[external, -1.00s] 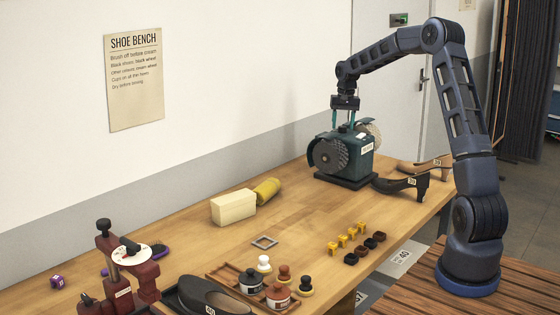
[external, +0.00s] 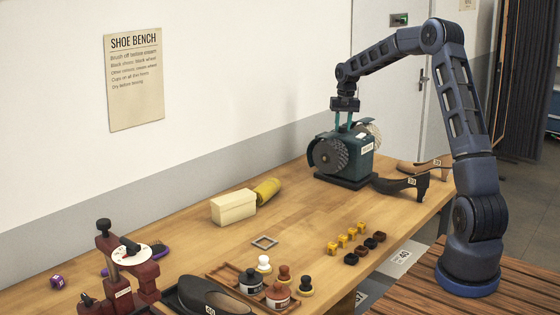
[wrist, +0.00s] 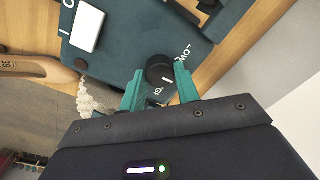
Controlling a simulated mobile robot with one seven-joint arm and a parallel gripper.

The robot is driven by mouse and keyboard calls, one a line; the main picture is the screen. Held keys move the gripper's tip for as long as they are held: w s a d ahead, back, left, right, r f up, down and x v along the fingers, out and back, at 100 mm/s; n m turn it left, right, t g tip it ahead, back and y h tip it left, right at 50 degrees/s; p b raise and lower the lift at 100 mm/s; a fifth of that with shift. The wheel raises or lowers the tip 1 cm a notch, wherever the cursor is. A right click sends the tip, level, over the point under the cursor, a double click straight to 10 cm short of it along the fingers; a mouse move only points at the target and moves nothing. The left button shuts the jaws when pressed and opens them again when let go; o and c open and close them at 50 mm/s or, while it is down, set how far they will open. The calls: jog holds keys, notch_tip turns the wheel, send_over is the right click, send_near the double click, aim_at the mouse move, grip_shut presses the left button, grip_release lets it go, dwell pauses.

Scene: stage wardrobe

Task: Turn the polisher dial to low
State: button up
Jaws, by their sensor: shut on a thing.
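The polisher is a dark teal box (external: 359,146) at the far end of the bench, with a dark brush wheel (external: 328,155) on its left and a pale wheel (external: 373,129) behind. In the wrist view its black dial (wrist: 158,66) sits between the two teal fingertips of my gripper (wrist: 160,73), which are shut on it. A short white mark shows on the dial's lower part. The word LOW is printed up and right of the dial. Another label below it is partly hidden by my gripper. My gripper (external: 343,120) points down onto the polisher's top in the external view.
A white rocker switch (wrist: 88,28) is on the polisher's top, left of the dial. Shoes (external: 405,185) lie right of the polisher. A cream block (external: 233,207) and a yellow roll (external: 267,189) lie nearer. Small yellow and black pieces (external: 345,240) stand near the bench edge.

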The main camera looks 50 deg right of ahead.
jog(key=n, duration=0.5)
jog(key=shift+n, duration=0.3)
jog(key=n, duration=0.5)
jog(key=shift+w+n, duration=0.1)
jog(key=shift+n, duration=0.2)
jog(key=shift+g, duration=0.3)
jog(key=o, duration=1)
jog(key=shift+c, duration=0.2)
notch_tip(320, 180, up, 11)
jog(key=shift+d, duration=0.25)
